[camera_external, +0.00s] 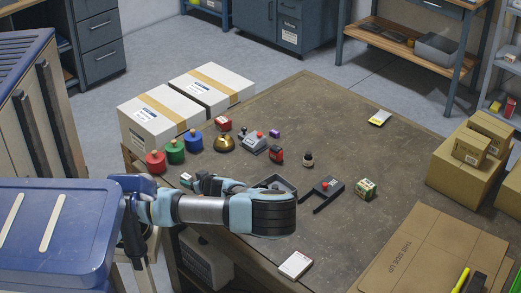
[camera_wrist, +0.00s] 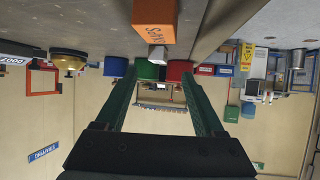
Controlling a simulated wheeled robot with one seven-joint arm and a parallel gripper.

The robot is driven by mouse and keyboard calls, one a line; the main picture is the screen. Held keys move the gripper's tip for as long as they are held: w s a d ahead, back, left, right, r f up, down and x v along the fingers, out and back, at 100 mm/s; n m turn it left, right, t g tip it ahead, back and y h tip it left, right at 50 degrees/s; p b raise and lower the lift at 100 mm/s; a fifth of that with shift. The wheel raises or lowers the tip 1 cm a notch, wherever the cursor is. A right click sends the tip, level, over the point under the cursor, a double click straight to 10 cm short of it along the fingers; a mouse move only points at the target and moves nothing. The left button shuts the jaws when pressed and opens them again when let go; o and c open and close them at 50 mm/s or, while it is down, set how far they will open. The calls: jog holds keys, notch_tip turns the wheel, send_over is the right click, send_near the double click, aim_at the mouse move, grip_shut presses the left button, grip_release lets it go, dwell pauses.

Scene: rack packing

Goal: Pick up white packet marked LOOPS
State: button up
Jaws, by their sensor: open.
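My gripper (camera_wrist: 160,82) is open in the wrist view, its two green fingers wide apart with nothing between them. In the external view my gripper (camera_external: 198,182) is at the table's left part, near the coloured weights. A flat white packet (camera_external: 295,265) lies near the table's front edge, well to the right of my gripper; its lettering is too small to read.
Red (camera_external: 155,162), green (camera_external: 175,152) and blue (camera_external: 193,141) weights and a brass bell (camera_external: 223,144) stand near my gripper. An orange box (camera_wrist: 154,22) is close in the wrist view. Cardboard boxes (camera_external: 455,170) stand right.

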aim_at(186, 177)
jog(key=p+x, duration=0.2)
jog(key=x, duration=0.3)
jog(key=shift+w+a, duration=0.1)
jog(key=shift+w, duration=0.1)
jog(key=shift+w+a+f, duration=0.1)
jog(key=shift+w+f, duration=0.1)
jog(key=shift+w, duration=0.05)
grip_shut()
dwell(0.3)
